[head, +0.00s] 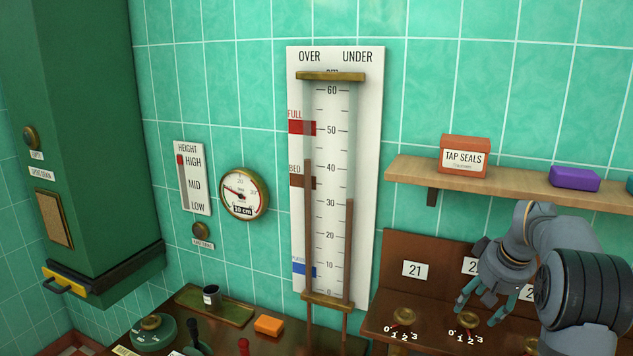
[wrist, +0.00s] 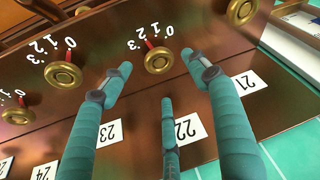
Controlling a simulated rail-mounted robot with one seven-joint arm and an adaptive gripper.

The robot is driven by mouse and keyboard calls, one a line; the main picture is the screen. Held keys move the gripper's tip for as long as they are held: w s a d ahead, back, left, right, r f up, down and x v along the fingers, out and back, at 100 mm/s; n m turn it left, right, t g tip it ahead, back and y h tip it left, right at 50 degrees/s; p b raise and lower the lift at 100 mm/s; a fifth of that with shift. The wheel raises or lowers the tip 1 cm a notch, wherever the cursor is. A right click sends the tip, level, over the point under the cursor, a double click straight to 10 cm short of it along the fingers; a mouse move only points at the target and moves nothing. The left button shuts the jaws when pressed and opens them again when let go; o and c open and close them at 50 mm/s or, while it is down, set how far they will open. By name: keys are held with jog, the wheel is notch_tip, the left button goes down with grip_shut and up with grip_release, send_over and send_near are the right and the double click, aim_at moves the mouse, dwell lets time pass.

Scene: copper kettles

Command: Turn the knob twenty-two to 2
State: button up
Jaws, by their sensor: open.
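Knob twenty-two (wrist: 158,62) is a round brass knob with a red mark and the figures 0 to 3 around it. Its mark leans towards the middle figures; I cannot tell exactly which. Its label 22 (wrist: 187,128) shows in the wrist view. In the head view, knob twenty-two (head: 468,320) sits on the brown panel just below my gripper (head: 476,300). In the wrist view, the teal fingers of my gripper (wrist: 157,75) are spread apart around the knob's position. I see no clear contact. Nothing is held.
Knob twenty-one (head: 405,315) is close on the left and knob twenty-three (wrist: 62,75) is on the other side. A wooden shelf (head: 410,172) with a tap seals box (head: 465,156) runs above. A tall gauge board (head: 366,150) stands left of the panel.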

aim_at(468, 317)
jog(key=x, duration=0.5)
jog(key=shift+f, duration=0.4)
jog(key=shift+w+r+m, duration=0.1)
jog(key=shift+r+m, duration=0.1)
jog(key=shift+m, duration=0.2)
jog(key=shift+a+m+h, duration=0.25)
jog(key=shift+m+h, duration=0.45)
jog(key=shift+m, duration=0.5)
jog(key=m+h, duration=0.1)
jog(key=m, duration=0.2)
jog(key=m+p, duration=0.1)
jog(key=m, duration=0.1)
jog(key=m+g+h+p, duration=0.1)
jog(key=m, duration=0.1)
jog(key=m+g+p, duration=0.1)
jog(key=p, duration=0.1)
jog(key=shift+w+a+r+m+h, duration=0.2)
jog(key=shift+r+m+h, duration=0.1)
jog(key=shift+m+h, duration=0.1)
jog(key=b+v, duration=0.1)
jog(key=v, duration=0.9)
jog(key=shift+s+b, duration=0.15)
jog(key=shift+b, duration=0.15)
